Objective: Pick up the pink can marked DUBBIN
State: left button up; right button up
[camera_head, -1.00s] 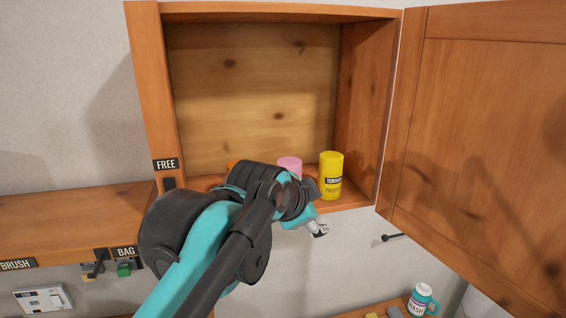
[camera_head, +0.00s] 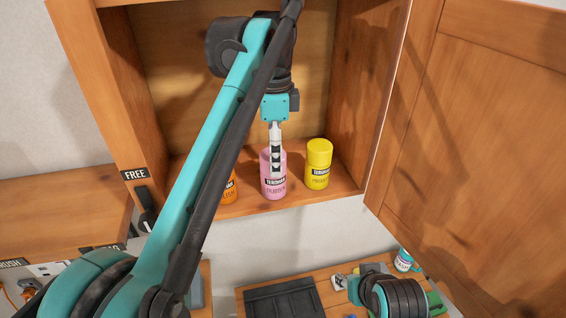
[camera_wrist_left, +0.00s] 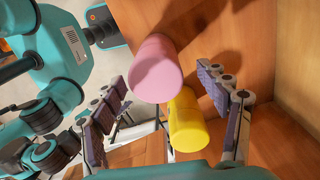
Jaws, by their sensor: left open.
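The pink can marked DUBBIN (camera_head: 273,188) stands upright on the cabinet's bottom board, between an orange can and a yellow can. My left gripper (camera_head: 276,160) hangs down over it and hides part of its front and top. In the left wrist view the pink can (camera_wrist_left: 155,70) shows between the spread fingers of the left gripper (camera_wrist_left: 163,76), with no clear contact. My right gripper (camera_head: 341,282) is small and low in the head view, by the lower bench; its jaws are too small to read.
The yellow can (camera_head: 318,166) stands close to the right of the pink can. The orange can (camera_head: 230,189) is partly behind my left arm. The open cabinet door (camera_head: 490,130) is at the right. A FREE label (camera_head: 135,174) marks the cabinet's left post. A lower bench (camera_head: 330,295) lies below.

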pick_arm(q)
jog(key=shift+s+a+f, duration=0.15)
jog(key=shift+f, duration=0.4)
jog(key=shift+s+a+f, duration=0.1)
jog(key=shift+s+f, duration=0.05)
jog(key=shift+f, duration=0.35)
jog(key=shift+w+f+p, duration=0.1)
jog(key=shift+f+p, duration=0.4)
jog(key=shift+f, duration=1.85)
jog(key=c, duration=1.4)
